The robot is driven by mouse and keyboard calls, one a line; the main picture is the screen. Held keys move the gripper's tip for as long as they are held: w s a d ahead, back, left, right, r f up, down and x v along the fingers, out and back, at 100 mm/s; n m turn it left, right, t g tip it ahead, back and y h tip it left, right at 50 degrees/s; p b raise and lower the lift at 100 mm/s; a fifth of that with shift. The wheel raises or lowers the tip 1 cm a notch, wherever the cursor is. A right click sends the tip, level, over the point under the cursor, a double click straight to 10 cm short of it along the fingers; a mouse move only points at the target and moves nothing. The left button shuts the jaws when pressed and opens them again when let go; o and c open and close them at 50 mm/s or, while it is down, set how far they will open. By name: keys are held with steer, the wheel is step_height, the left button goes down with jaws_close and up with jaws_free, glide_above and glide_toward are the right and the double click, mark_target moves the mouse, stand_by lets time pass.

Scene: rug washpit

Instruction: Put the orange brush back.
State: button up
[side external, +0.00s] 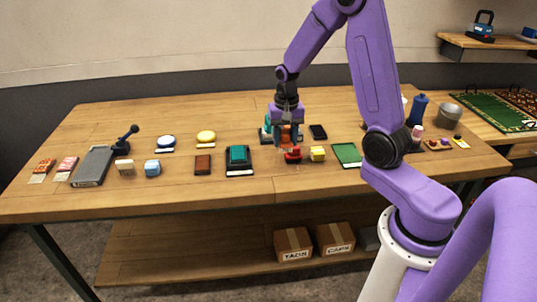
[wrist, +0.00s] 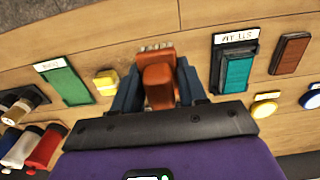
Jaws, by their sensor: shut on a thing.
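The orange brush (wrist: 158,85) is between the two fingers of my gripper (wrist: 160,92) in the wrist view, with a pale bristled edge at its far end. In the side view, my gripper (side external: 286,127) points down over the middle of the table, shut on the orange brush (side external: 285,134). No empty place for the orange brush can be made out clearly.
A teal brush (side external: 238,154) on a dark labelled holder and a brown block (side external: 203,164) lie to the left. A yellow block (side external: 317,153), a black pad (side external: 318,131) and a green pad (side external: 347,154) lie close on the right. The front table strip is clear.

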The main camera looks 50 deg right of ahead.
glide_above(269, 162)
step_height(269, 162, down, 7)
steer(key=shift+s+a, duration=0.1)
steer(key=shift+a, duration=0.05)
steer(key=shift+f, duration=1.7)
steer(key=o, duration=1)
steer(key=shift+f, duration=0.15)
